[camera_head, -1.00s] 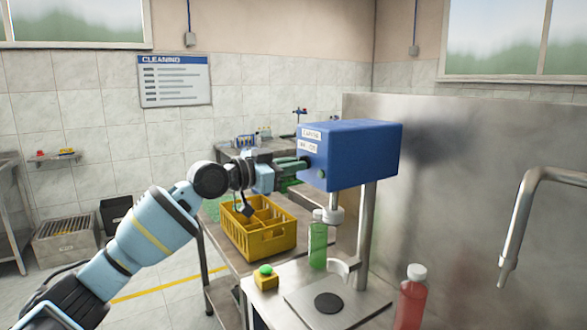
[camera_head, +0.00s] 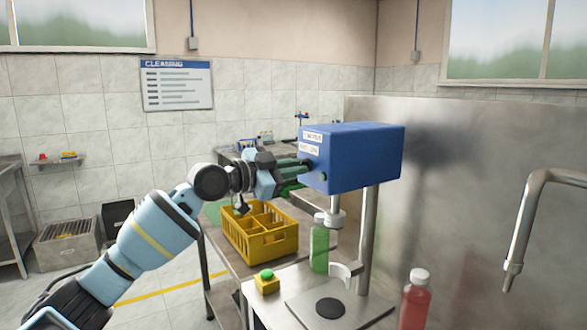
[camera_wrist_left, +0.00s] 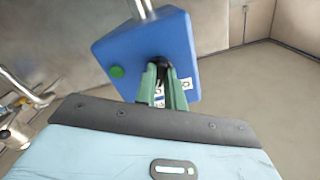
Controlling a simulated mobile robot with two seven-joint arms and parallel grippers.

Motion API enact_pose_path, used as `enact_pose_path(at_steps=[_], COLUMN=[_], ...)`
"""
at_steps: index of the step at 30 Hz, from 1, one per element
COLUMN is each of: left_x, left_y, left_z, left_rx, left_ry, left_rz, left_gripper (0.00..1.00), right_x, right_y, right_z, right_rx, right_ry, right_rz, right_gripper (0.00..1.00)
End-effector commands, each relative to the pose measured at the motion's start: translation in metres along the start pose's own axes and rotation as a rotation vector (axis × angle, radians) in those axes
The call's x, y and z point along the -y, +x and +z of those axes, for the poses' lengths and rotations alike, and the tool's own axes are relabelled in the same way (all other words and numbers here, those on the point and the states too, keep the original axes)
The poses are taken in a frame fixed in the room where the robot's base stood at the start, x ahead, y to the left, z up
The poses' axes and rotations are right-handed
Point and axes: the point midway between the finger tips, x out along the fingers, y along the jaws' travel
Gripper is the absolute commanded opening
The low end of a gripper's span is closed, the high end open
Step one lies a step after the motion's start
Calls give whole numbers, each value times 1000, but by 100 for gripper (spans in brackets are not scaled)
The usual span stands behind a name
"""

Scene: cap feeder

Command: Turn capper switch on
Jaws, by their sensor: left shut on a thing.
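The capper is a blue box (camera_head: 362,155) on a metal post, with white labels on its left face. My left gripper (camera_head: 304,168) reaches that face from the left, its green fingers shut on the switch. In the left wrist view the fingers (camera_wrist_left: 162,70) close over a dark round part of the blue capper (camera_wrist_left: 140,42); the switch itself is mostly hidden between them. A green button (camera_wrist_left: 117,72) sits beside the fingers on the same face. My right gripper is not in view.
A yellow crate (camera_head: 262,255) stands on the bench below my arm. A green bottle (camera_head: 319,250) stands under the capper head. A yellow box with a green button (camera_head: 266,281) and a red bottle (camera_head: 415,302) are in front. A metal tap (camera_head: 520,225) is at the right.

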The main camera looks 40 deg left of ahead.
Motion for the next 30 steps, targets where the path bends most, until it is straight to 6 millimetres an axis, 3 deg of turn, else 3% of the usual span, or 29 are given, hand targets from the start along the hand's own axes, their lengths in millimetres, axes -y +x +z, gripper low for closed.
enact_pose_path(at_steps=[3, 4, 9, 20, 30], left_x=[0, 0, 0, 0, -2], left_y=[0, 0, 0, -6, -54], left_z=[0, 0, 0, 2, 4], left_rx=[0, 0, 0, 2, 6], left_ry=[3, 3, 2, 2, 4], left_rz=[-1, -1, -1, -1, 2], left_gripper=[0, 13, 33, 33, 33], right_x=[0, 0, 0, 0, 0], right_y=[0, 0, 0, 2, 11], right_z=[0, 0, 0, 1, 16], right_rx=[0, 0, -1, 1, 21], right_ry=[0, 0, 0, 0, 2], right_rz=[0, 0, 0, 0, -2], right_gripper=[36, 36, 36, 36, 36])
